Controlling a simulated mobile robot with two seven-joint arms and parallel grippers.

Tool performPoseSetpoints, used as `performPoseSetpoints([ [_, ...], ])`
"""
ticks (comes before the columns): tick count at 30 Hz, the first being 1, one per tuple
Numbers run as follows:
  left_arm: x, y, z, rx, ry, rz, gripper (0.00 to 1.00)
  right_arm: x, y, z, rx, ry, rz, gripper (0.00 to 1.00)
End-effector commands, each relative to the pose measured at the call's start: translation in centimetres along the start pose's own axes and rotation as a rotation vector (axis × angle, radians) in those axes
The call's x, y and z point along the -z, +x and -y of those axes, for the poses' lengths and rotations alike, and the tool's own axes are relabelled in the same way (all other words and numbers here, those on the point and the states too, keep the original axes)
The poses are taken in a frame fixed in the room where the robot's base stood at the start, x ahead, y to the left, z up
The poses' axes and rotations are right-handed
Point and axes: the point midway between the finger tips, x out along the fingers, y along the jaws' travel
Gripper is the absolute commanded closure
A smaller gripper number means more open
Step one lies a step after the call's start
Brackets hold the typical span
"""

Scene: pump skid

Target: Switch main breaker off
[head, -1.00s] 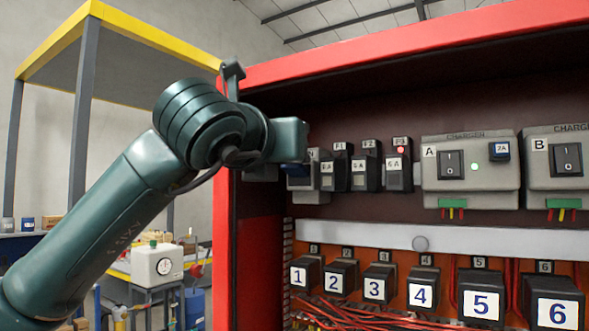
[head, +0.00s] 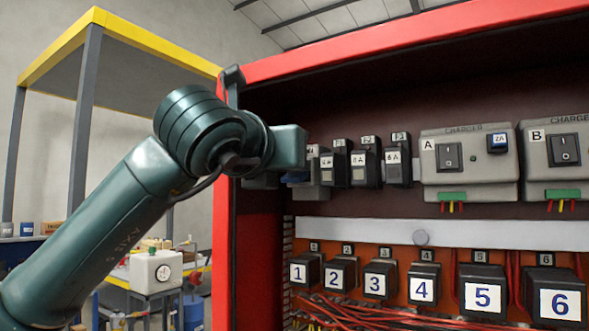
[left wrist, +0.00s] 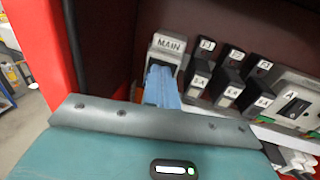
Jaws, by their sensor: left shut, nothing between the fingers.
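The main breaker (left wrist: 167,55) is a grey box labelled MAIN, inside the red cabinet at the left end of the breaker row. In the head view its right part (head: 322,190) shows past my left arm. My left gripper (left wrist: 162,86) has blue fingers, shut and empty, right at the lower front of the breaker. In the head view only a bit of the blue fingers (head: 297,177) shows below my wrist. The fingers cover the breaker's lever, so its position is hidden, and I cannot tell whether they touch it. My right gripper is not in view.
Small black breakers (head: 364,165) stand close to the right of the main breaker. Charger A (head: 468,170) and charger B (head: 570,165) follow. Numbered black blocks (head: 430,283) sit below. The red cabinet's left edge (head: 226,240) is close beside my arm.

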Motion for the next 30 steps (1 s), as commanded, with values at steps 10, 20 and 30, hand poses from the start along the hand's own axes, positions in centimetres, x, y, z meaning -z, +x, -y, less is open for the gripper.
performPoseSetpoints([
  [10,-0.1,-2.6,-0.6,-0.002,0.001,0.004,1.00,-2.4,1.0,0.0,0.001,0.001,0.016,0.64],
  [20,-0.3,-5.2,-1.1,-0.002,0.001,0.003,1.00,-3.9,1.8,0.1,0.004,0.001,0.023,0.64],
  [30,-0.6,-6.8,-1.4,-0.001,0.000,0.002,1.00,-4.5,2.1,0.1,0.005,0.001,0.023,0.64],
])
